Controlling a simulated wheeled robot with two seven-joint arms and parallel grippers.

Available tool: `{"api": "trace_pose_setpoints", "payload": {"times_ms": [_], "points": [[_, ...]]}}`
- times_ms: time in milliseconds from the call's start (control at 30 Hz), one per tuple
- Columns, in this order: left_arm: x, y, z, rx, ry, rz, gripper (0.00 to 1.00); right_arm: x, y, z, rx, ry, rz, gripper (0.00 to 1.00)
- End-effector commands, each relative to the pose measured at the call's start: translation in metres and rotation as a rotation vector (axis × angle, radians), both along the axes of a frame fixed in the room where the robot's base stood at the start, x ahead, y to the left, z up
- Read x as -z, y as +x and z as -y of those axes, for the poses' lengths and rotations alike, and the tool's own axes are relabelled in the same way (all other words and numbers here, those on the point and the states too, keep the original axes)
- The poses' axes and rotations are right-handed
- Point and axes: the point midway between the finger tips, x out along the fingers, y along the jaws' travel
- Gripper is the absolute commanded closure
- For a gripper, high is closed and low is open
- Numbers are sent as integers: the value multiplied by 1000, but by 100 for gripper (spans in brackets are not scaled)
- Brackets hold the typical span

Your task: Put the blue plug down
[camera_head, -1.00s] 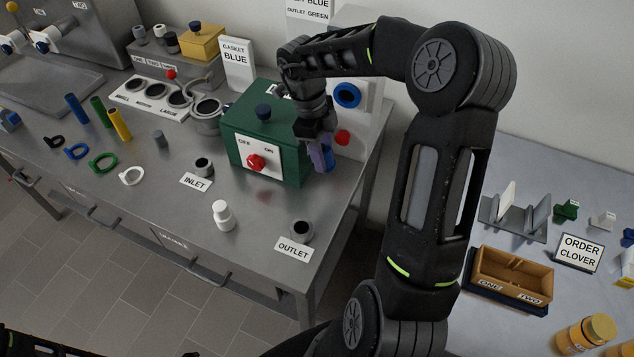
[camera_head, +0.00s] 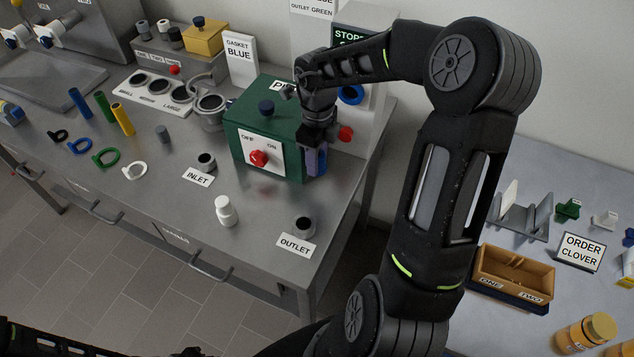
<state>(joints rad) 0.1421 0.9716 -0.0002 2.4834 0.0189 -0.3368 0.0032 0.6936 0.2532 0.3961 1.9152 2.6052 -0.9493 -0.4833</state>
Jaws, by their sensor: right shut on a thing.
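My right gripper (camera_head: 316,150) is shut on the blue plug (camera_head: 317,162), a blue-violet piece that hangs about upright between the dark fingers. The fingers hide part of it. Gripper and plug are close to the right side of the green box (camera_head: 262,128), above the far right part of the steel bench (camera_head: 262,226). I cannot tell whether the plug touches the bench.
The green box has a red OFF/ON knob (camera_head: 259,158). A red knob (camera_head: 345,134) is just right of the gripper. Bench around the bottle is clear.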

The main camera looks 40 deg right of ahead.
Motion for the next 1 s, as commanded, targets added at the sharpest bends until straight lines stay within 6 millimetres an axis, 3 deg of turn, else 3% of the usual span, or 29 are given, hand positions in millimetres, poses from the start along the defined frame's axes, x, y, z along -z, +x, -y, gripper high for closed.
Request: {"api": "trace_pose_setpoints", "payload": {"times_ms": [200,567,833,1000], "points": [[-2,0,0,0,1,-1,64,37,0,-1,-1,2,-2,100],[-2,0,0,-1,1,-1,64,42,0,0,0,0,-1,100],[-5,0,-1,0,2,-3,64,73,0,-1,-2,2,-2,100],[-5,0,-1,0,2,-3,64,78,0,0,-1,0,1,100]]}}
